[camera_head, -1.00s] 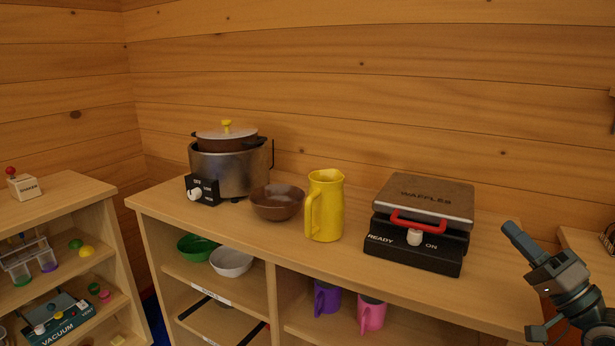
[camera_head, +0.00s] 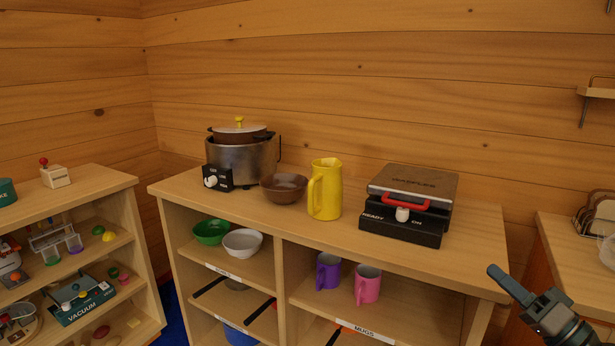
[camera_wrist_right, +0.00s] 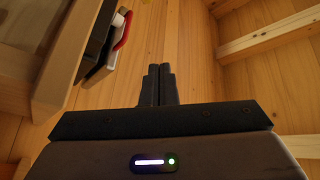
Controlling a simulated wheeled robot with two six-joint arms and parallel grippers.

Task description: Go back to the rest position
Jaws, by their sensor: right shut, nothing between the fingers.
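My right gripper (camera_head: 508,284) is at the lower right of the head view, in front of the counter's right end. It is shut and empty. In the right wrist view its two fingers (camera_wrist_right: 158,86) are together, with the wooden wall beyond them. My left gripper is not in view. The waffle maker (camera_head: 412,200), with a red handle, stands closed on the shelf unit's top (camera_head: 470,250), to the left of my right gripper and apart from it.
A yellow jug (camera_head: 326,190), a brown bowl (camera_head: 284,188) and a metal cooker (camera_head: 240,165) with a lidded pot stand on the counter. Purple (camera_head: 328,271) and pink (camera_head: 368,285) mugs and bowls sit below. Another shelf (camera_head: 90,180) is at left, a cabinet (camera_head: 565,250) at right.

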